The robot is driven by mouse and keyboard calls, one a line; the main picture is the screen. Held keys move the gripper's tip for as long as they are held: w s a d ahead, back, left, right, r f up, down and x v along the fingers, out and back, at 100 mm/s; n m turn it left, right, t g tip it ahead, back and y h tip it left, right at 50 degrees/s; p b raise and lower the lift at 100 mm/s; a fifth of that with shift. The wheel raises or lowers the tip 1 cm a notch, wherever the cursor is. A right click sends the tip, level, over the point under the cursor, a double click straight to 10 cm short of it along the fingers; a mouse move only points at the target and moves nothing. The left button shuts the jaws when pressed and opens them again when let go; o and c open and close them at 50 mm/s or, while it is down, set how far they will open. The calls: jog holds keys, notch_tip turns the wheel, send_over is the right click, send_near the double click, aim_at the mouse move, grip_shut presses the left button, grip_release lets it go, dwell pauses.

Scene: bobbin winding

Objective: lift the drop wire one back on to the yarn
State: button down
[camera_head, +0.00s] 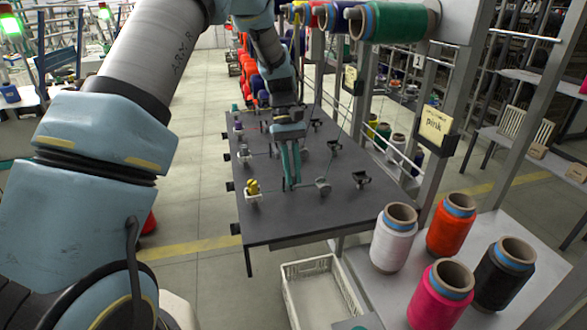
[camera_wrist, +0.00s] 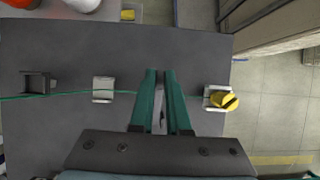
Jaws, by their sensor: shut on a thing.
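My gripper (camera_wrist: 160,76) points down at the dark table, its two green fingers close together. A thin grey piece (camera_wrist: 159,115), which looks like the drop wire, shows between the fingers, and they are shut on it. Its lower end is hidden. A green yarn (camera_wrist: 65,96) runs across the wrist view, passing behind the fingers and on toward a yellow bobbin (camera_wrist: 222,101) at right. Whether the wire touches the yarn cannot be told. In the head view my gripper (camera_head: 291,184) is low over the table, right of the yellow bobbin (camera_head: 252,188).
Left of the fingers stand a pale guide (camera_wrist: 103,89) and a dark bracket (camera_wrist: 37,83) along the yarn. In the head view a grey disc (camera_head: 323,185) and a dark bracket (camera_head: 362,179) stand right of my gripper. The front of the dark table (camera_head: 300,222) is clear.

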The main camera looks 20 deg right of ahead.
jog(key=c, duration=0.9)
grip_release()
jog(key=shift+w+r, duration=0.1)
jog(key=b+v, duration=0.3)
jog(key=v, duration=0.7)
jog(key=shift+w+r, duration=0.1)
jog(key=shift+r, duration=0.15)
jog(key=s+a+f+t+h, duration=0.1)
jog(key=s+a+f+t, duration=0.15)
jog(key=a, duration=0.95)
jog(key=s+a+f+t, duration=0.1)
jog(key=a+f+t, duration=0.15)
jog(key=a, duration=0.95)
jog(key=s+a, duration=0.2)
jog(key=s+a+f+t, duration=0.1)
jog(key=s+a, duration=0.1)
jog(key=s+a+t, duration=0.1)
jog(key=s+a, duration=0.2)
jog(key=shift+f, duration=0.15)
